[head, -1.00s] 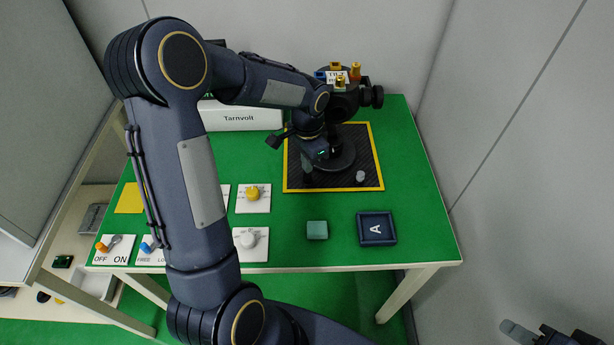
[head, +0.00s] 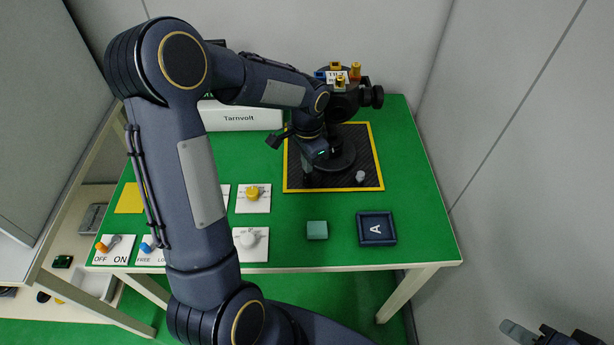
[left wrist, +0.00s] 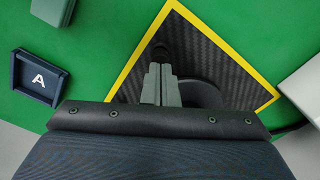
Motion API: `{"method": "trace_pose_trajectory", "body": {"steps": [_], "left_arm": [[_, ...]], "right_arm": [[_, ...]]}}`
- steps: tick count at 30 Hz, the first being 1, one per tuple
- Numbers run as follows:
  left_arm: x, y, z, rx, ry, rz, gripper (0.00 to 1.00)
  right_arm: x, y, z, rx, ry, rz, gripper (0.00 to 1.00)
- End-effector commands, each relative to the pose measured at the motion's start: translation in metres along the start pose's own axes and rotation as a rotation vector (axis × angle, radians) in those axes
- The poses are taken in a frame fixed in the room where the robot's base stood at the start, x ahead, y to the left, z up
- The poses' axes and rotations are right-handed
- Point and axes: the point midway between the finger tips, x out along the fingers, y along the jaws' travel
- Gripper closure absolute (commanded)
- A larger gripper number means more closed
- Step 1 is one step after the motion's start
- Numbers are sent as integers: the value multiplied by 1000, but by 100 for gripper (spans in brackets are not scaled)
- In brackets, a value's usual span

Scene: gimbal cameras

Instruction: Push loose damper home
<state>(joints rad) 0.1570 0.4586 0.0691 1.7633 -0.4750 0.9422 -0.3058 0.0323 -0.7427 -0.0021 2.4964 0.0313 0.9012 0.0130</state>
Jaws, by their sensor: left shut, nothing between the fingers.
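The black gimbal camera (head: 346,103) stands on a round base on the mat. Small blue, orange and yellow pieces (head: 355,71) ring a labelled plate on its top; I cannot tell which piece, if any, is the loose damper. My left gripper (head: 307,180) is low over the mat's front-left part, left of the gimbal base, pointing down. In the left wrist view its fingers (left wrist: 160,84) are shut and empty. My right gripper (head: 518,330) is only partly in view at the lower right.
The black mat (head: 372,150) has a yellow border. A small grey knob (head: 360,176) sits at its front right. A teal block (head: 317,230) and dark tray marked A (head: 376,241) lie in front. A white Tarnvolt box (head: 240,123) and switch panels are left.

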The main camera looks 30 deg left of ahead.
Motion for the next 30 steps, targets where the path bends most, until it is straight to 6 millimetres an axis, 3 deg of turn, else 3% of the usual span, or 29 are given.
{"method": "trace_pose_trajectory", "body": {"steps": [30], "left_arm": [[14,0,0,0,-1,0,100]], "right_arm": [[8,4,4,0,0,0,64]]}}
